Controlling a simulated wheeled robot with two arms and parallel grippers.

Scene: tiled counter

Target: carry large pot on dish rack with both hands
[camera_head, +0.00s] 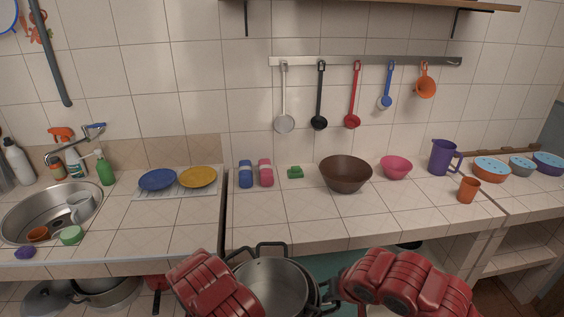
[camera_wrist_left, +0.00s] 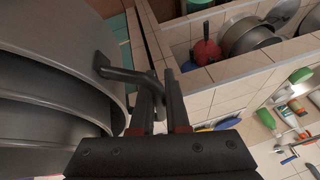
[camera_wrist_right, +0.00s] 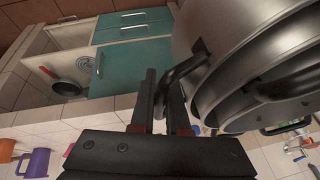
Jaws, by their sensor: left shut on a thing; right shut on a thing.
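The large pot (camera_head: 272,286) is grey metal and sits low in front of the counter's edge in the head view, between my two red arms. More than one rim and dark handle shows there, like nested pots. My left gripper (camera_wrist_left: 160,98) is shut on a dark side handle of the pot (camera_wrist_left: 55,45). My right gripper (camera_wrist_right: 160,90) is shut on the opposite handle of the pot (camera_wrist_right: 230,50). In the head view my arms hide most of both fingertips. The dish rack (camera_head: 178,194) lies flat on the left counter, under a blue plate and a yellow plate.
A sink (camera_head: 50,212) with cups is at the far left. A brown bowl (camera_head: 345,175), pink bowl (camera_head: 396,167) and purple jug (camera_head: 442,157) stand on the middle counter. Utensils hang on the wall rail. The counter's front centre is clear. Lower shelves hold other pots (camera_head: 105,292).

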